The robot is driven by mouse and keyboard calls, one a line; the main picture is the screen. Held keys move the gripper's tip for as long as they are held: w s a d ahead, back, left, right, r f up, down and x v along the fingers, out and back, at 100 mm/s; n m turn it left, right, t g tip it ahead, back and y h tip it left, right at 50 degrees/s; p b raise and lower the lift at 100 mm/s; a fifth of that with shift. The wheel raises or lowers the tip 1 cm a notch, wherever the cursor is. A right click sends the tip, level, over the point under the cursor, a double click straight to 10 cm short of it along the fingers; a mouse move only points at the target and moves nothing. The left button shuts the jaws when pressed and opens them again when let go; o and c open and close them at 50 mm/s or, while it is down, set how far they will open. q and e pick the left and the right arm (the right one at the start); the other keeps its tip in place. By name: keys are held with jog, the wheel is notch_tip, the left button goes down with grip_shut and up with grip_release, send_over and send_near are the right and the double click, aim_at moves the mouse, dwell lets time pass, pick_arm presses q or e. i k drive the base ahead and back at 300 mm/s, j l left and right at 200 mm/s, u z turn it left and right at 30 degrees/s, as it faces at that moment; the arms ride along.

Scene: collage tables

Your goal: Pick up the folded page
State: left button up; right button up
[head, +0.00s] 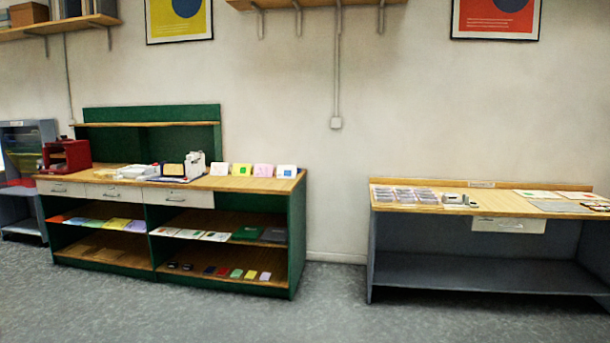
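No single item is plainly the folded page from this distance. Several small pale cards stand in a row on the right part of the green workbench's wooden top; they may be folded. From left to right they are a white card (219,169), a yellowish card with a green mark (241,169), a pink card (263,170) and a white card with a blue-green mark (286,171). Flat sheets (540,194) lie on the right table's top. Neither of my grippers is in view.
The green workbench (297,225) has drawers and shelves with coloured sheets. A red device (66,156) stands at its left end. The grey table (470,252) at right holds several small stacks (405,194). Open grey floor (330,300) lies in front and between.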

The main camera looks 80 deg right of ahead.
aim_at(283, 170)
jog(key=z, duration=2.35)
